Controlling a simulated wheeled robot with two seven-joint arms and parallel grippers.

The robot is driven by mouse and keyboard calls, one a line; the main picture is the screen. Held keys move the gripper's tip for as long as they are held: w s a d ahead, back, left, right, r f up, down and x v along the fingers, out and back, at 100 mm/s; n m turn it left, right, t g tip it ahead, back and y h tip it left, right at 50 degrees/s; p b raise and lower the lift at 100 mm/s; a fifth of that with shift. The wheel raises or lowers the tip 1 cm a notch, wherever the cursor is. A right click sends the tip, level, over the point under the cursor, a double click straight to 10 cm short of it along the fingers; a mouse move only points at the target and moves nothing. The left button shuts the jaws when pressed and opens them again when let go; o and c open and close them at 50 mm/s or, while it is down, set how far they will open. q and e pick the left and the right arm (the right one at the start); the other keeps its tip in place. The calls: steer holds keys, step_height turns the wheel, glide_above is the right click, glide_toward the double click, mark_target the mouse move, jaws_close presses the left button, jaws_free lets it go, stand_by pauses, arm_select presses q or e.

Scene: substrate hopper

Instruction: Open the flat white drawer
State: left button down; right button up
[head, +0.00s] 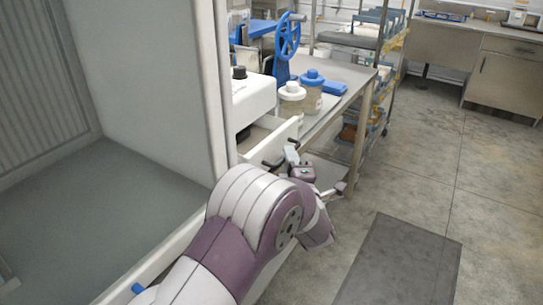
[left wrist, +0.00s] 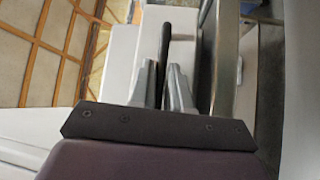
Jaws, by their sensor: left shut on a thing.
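The flat white drawer (head: 285,132) is under the white machine beside the metal table. Its front panel stands out from the machine, and a brownish gap shows behind it, so it looks partly open. A black handle (head: 270,164) is on its front; it also shows as a dark bar in the left wrist view (left wrist: 166,40). My left gripper (head: 291,157) is at the handle. In the left wrist view its two grey fingers (left wrist: 163,80) are close together around the lower end of the bar, shut on it. My right gripper is out of view.
A metal table (head: 345,75) holds two lidded jars (head: 292,98) and a blue hand wheel (head: 287,38). A large white cabinet (head: 140,75) stands close on the left. A dark mat (head: 405,260) lies on the open floor at right.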

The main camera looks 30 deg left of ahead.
arm_select(q)
steer(key=d+b, duration=0.1)
steer(key=d, duration=0.9)
steer(key=shift+s+b, duration=0.4)
steer(key=shift+d+f, duration=0.1)
steer(key=c, duration=1.2)
jaws_free()
steer(key=shift+o, duration=0.2)
steer(key=v, duration=1.2)
steer(key=shift+s+d, duration=0.25)
steer(key=shift+s, duration=0.05)
